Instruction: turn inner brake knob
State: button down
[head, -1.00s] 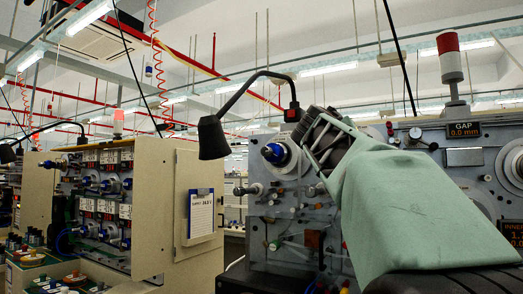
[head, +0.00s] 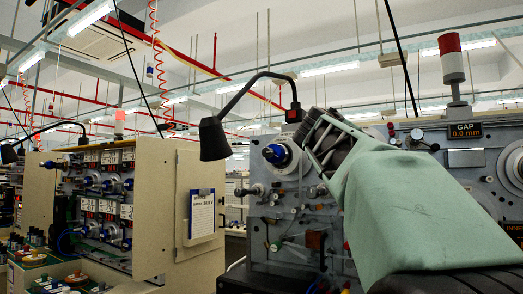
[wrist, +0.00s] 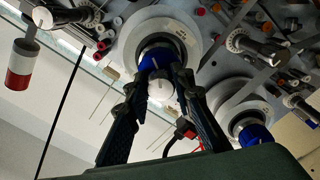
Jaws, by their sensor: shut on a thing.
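A blue knob with a pale end (wrist: 158,60), the brake knob I am at, sits at the centre of a round grey disc in the wrist view. My gripper (wrist: 166,76) is shut on it, with one dark finger on each side. In the head view my gripper (head: 320,140) is against the grey machine panel, and it hides the held knob. A second blue knob (head: 277,153) is free, left of my gripper; a similar blue knob shows at the lower right of the wrist view (wrist: 254,135).
The grey panel (head: 270,210) carries several small rollers and posts below my gripper. A black lamp (head: 213,138) hangs to the left. A red-and-white signal light (head: 451,58) and a gap display (head: 465,131) stand at the right. A beige cabinet (head: 155,200) is farther left.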

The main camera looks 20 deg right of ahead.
jog(key=n+p, duration=0.1)
jog(key=n, duration=0.4)
jog(key=shift+r+n, duration=0.15)
jog(key=shift+n, duration=0.15)
jog(key=shift+n+p, duration=0.75)
jog(key=shift+n, duration=1.15)
jog(key=c, duration=1.7)
grip_release()
jog(key=shift+o, duration=0.2)
